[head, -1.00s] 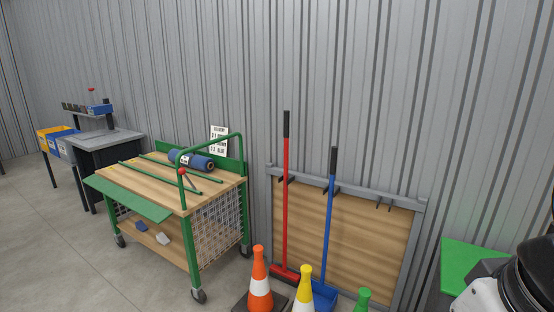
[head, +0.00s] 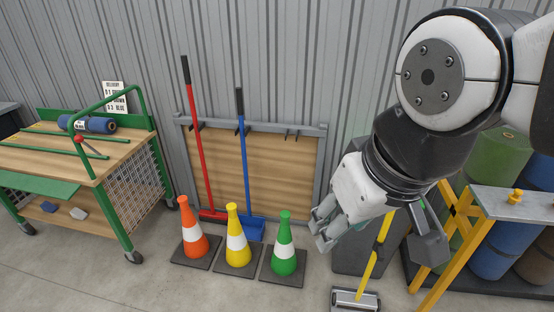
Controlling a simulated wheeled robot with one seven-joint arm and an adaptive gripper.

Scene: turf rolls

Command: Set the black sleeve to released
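My gripper (head: 321,228) hangs in front of the wooden board, at the right of the green cone in the picture. Its fingers point down and left; they look apart, with nothing seen between them. I cannot make out for certain which thing is the black sleeve. Black grips show at the top of the red pole (head: 186,70) and the blue pole (head: 239,101), both upright against the board and well away from my gripper. My arm covers part of the right side.
Orange (head: 193,232), yellow (head: 236,238) and green (head: 284,246) cones stand on the floor. A green-framed cart (head: 110,164) with a blue roll (head: 88,124) is at left. A yellow trestle (head: 509,204) stands before several turf rolls (head: 537,230) at right. Floor at front left is clear.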

